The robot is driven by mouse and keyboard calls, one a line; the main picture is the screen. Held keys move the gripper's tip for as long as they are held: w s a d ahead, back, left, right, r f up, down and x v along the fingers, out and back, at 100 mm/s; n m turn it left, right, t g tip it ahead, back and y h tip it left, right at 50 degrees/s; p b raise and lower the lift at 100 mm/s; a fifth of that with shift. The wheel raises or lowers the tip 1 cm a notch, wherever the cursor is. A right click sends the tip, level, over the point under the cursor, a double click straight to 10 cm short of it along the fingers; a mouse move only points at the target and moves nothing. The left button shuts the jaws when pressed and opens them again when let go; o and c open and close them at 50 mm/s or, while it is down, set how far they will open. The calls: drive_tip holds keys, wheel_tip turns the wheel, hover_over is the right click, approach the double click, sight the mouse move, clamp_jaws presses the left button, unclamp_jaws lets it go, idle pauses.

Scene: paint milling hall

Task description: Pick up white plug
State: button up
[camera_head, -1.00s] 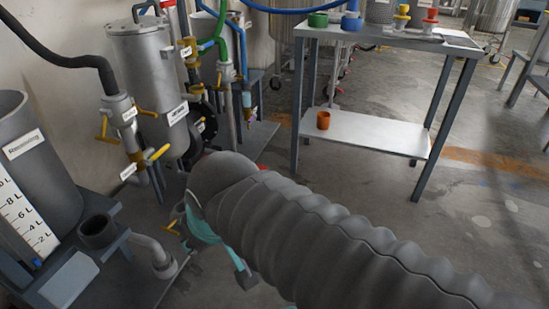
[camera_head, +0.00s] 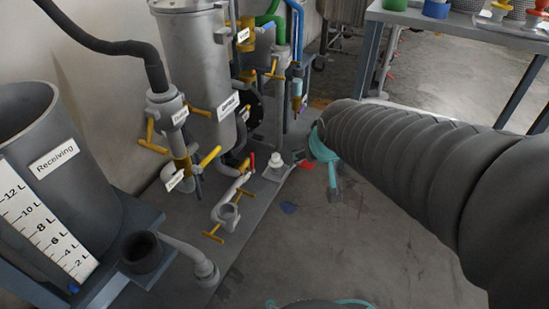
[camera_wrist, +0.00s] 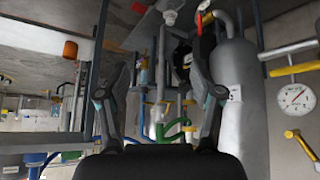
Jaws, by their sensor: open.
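The white plug (camera_head: 275,160) stands upright on the grey base plate beside the pipework, in the middle of the head view. It looks like a small white stepped knob. In the wrist view, which is upside down, a small white shape near the top looks like the same plug (camera_wrist: 170,17). My gripper (camera_head: 325,160) is to the right of the plug in the head view, with a gap between them; the dark arm sleeve partly hides it. In the wrist view my gripper (camera_wrist: 165,58) has its two fingers spread, with nothing held between them.
A valve outlet with yellow handles (camera_head: 226,214) stands left of the plug. The grey filter vessel (camera_head: 200,75) and pipes rise behind. A Receiving tank (camera_head: 50,170) is at the left. A work table (camera_head: 470,22) is at the upper right. Open floor lies in front.

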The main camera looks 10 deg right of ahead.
sight(277, 157)
drive_tip(key=w+d+f+t, duration=0.1)
drive_tip(key=w+f, duration=0.5)
drive_tip(key=w, duration=0.4)
drive_tip(key=w+d+f+t, duration=0.1)
drive_tip(key=w+f+t, duration=0.1)
drive_tip(key=w+f, duration=0.5)
drive_tip(key=w+a+f+n+t+y+p, duration=0.1)
drive_tip(key=w+f, duration=0.4)
drive_tip(key=f, duration=0.4)
drive_tip(key=w+f+n+t+y+p, duration=0.15)
drive_tip(key=w+f, duration=0.25)
drive_tip(key=f, duration=0.4)
drive_tip(key=shift+m, duration=0.45)
drive_tip(key=b+x, duration=0.1)
drive_tip(key=x, duration=0.7)
drive_tip(key=shift+w+a+b, duration=0.15)
drive_tip(key=shift+w+b, duration=0.25)
drive_tip(key=shift+a+b+x, duration=0.15)
drive_tip(key=shift+b+x, duration=0.05)
drive_tip(key=shift+x, duration=1.1)
drive_tip(key=shift+a+b+x, duration=0.1)
drive_tip(key=shift+b+x, duration=0.1)
drive_tip(key=shift+x, duration=1.15)
drive_tip(key=shift+r, duration=0.1)
drive_tip(key=shift+t, duration=0.25)
clamp_jaws()
